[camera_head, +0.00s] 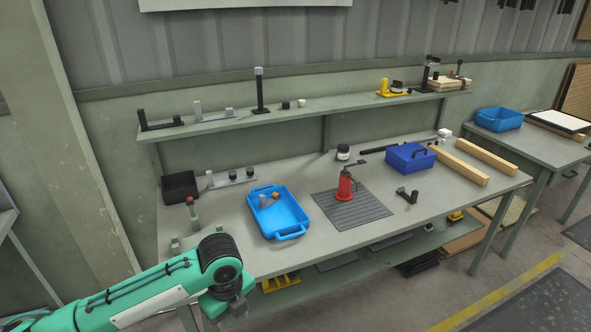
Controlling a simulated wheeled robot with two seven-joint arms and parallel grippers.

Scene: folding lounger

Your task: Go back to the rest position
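My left arm comes in from the lower left, green with a dark wrist joint. My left gripper (238,306) is at its end, low in front of the workbench's (385,238) front edge, pointing down. Its fingers are small and dark, and I cannot tell whether they are open or shut. No object shows clearly in it. My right arm and gripper are not in view.
On the bench stand a light blue tray (291,231) with small parts, a red tool (344,187) on a grey ribbed mat (373,208), a dark blue box (408,160) and wooden beams (456,166). A shelf (225,122) runs behind. Floor (415,295) at lower right is open.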

